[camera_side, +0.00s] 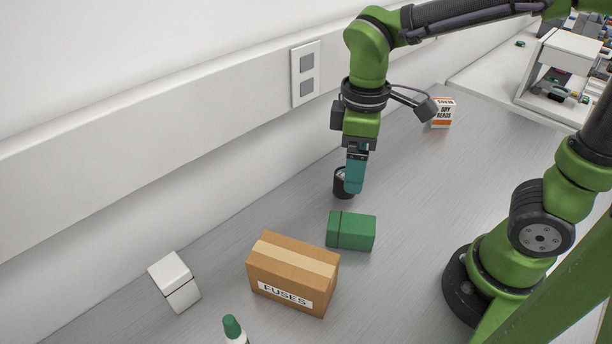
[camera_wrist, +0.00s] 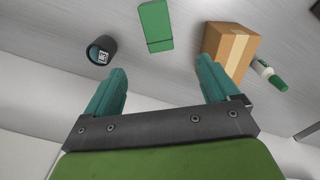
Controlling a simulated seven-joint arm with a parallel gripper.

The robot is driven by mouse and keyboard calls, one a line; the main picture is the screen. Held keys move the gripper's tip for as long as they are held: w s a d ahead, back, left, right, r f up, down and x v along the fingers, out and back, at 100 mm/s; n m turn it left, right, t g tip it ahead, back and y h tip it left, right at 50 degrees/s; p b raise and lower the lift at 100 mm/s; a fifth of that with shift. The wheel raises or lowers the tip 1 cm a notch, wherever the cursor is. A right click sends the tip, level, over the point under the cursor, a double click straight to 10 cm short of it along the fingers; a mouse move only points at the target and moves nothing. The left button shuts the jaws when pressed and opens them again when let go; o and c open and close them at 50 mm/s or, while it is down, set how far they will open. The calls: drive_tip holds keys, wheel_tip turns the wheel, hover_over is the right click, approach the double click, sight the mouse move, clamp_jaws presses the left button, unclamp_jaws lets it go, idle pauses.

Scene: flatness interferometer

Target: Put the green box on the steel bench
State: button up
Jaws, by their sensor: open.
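The green box (camera_side: 351,231) lies on the steel bench (camera_side: 420,190), between the cardboard FUSES box and the black cup. It also shows in the wrist view (camera_wrist: 155,25), top centre, beyond my fingertips. My gripper (camera_side: 354,188) has teal fingers and points down, above the bench by the black cup. In the wrist view my gripper (camera_wrist: 162,78) is open, its two fingers wide apart with nothing between them. The green box is apart from the fingers.
The cardboard FUSES box (camera_side: 293,274) stands close to the green box. A black cup (camera_side: 342,184) is behind my fingers. A white box (camera_side: 174,281), a green-capped bottle (camera_side: 233,330) and a DRY BERG carton (camera_side: 442,112) stand around. Bench right of the green box is clear.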

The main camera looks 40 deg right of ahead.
hover_over(348, 222)
drive_tip(key=f, duration=1.1)
drive_tip(key=shift+s+a+f, duration=0.15)
drive_tip(key=shift+s, duration=0.1)
drive_tip(key=f, duration=0.5)
drive_tip(key=shift+w+f, duration=0.2)
drive_tip(key=shift+f, duration=0.1)
drive_tip(key=c, duration=1.2)
wheel_tip(348, 222, up, 10)
drive_tip(key=shift+f, duration=0.15)
drive_tip(key=shift+c, duration=0.2)
drive_tip(key=w+d+r+m, duration=0.6)
drive_tip(key=w+d+r, duration=0.1)
drive_tip(key=w+d, duration=0.2)
drive_tip(key=shift+w+m, duration=0.2)
drive_tip(key=shift+m, duration=0.2)
drive_tip(key=shift+r, duration=0.1)
